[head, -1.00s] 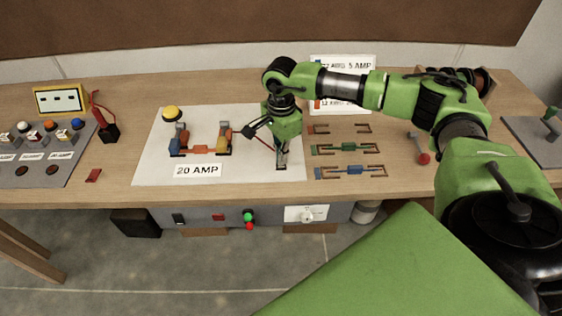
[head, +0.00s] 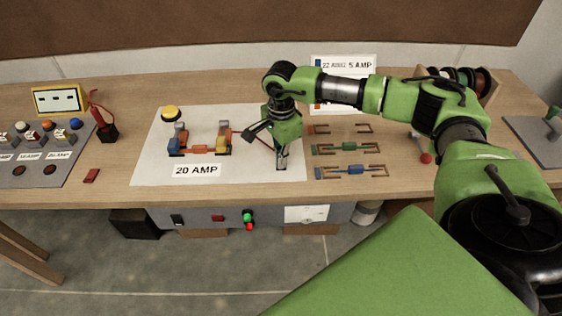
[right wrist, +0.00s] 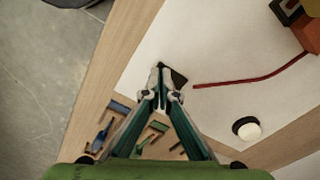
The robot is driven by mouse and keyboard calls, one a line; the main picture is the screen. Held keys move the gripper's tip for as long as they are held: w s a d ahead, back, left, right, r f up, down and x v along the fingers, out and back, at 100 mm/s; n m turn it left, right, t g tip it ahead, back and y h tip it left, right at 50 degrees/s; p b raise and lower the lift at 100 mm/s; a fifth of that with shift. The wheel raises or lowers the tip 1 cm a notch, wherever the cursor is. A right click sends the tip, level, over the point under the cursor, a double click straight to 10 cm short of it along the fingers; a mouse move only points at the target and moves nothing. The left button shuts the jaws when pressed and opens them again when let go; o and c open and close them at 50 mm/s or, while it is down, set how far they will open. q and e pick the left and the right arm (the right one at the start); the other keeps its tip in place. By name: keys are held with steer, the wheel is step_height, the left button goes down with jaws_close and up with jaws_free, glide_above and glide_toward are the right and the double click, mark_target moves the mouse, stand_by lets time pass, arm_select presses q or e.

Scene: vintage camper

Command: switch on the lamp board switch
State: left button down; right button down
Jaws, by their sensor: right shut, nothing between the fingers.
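The lamp board (head: 250,173) is a white panel on the bench with a 20 AMP label and a yellow dome (head: 172,113). My right gripper (head: 282,166) points down at its right part, its fingers shut and empty. In the right wrist view the fingertips (right wrist: 161,72) are beside a small black piece (right wrist: 179,79), which looks like the switch. Whether they touch it, and which way it is set, I cannot tell. In the head view the gripper largely hides this piece. A red wire (right wrist: 250,79) runs towards it. My left gripper is out of view.
Fuse pieces (head: 347,149) lie right of the board. A lever with a red knob (head: 426,158) stands farther right. A control panel (head: 40,150) and a red tool in a black stand (head: 107,132) are at left. A round white knob (right wrist: 247,129) shows in the wrist view.

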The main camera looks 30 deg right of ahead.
steer(key=shift+r+p, duration=1.95)
steer(key=shift+r, duration=1.5)
